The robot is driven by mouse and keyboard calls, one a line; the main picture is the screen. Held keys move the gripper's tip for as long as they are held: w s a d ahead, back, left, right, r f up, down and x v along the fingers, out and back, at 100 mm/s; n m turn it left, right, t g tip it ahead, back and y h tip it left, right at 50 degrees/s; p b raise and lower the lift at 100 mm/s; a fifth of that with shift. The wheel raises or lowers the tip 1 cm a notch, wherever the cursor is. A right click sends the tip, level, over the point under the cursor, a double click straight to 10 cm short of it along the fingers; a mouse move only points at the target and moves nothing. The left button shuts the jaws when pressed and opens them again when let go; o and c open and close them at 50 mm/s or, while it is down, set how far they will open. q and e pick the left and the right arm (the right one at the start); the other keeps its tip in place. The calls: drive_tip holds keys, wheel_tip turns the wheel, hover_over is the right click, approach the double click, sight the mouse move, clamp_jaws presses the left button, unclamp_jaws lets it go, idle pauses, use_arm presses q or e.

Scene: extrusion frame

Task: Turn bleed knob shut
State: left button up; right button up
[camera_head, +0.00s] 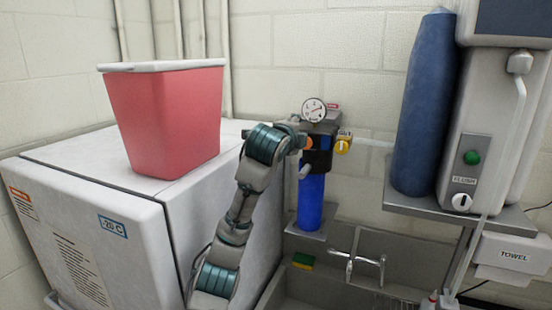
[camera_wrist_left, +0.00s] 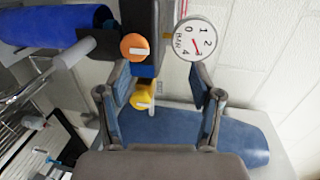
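A filter unit with a blue housing (camera_head: 310,203) hangs on the wall. It carries a round gauge (camera_head: 314,110), an orange knob (camera_head: 308,143) and a yellow knob (camera_head: 342,147) beside an OUT label. No label readable here tells which is the bleed knob. In the left wrist view the orange knob (camera_wrist_left: 135,47) and yellow knob (camera_wrist_left: 143,97) show white bars; the gauge (camera_wrist_left: 195,39) is right of them. My left gripper (camera_head: 292,132) is at the unit's left in the head view. In the wrist view its fingers (camera_wrist_left: 161,82) are apart, with nothing held between them. My right gripper is not seen.
A white freezer box (camera_head: 90,200) with a red bin (camera_head: 165,115) stands at left. A sink with a faucet (camera_head: 357,262) lies below the unit. A large blue cylinder (camera_head: 425,100) and a dispenser (camera_head: 485,125) stand on a shelf at right. A grey cylindrical stub (camera_wrist_left: 75,53) juts beside the orange knob.

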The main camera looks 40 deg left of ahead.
use_arm(q)
drive_tip(key=s+d+f+b, duration=0.1)
drive_tip(key=s+d+b, duration=0.2)
drive_tip(key=s, duration=0.9)
drive_tip(key=shift+s+b, duration=0.2)
drive_tip(key=shift+b, duration=0.9)
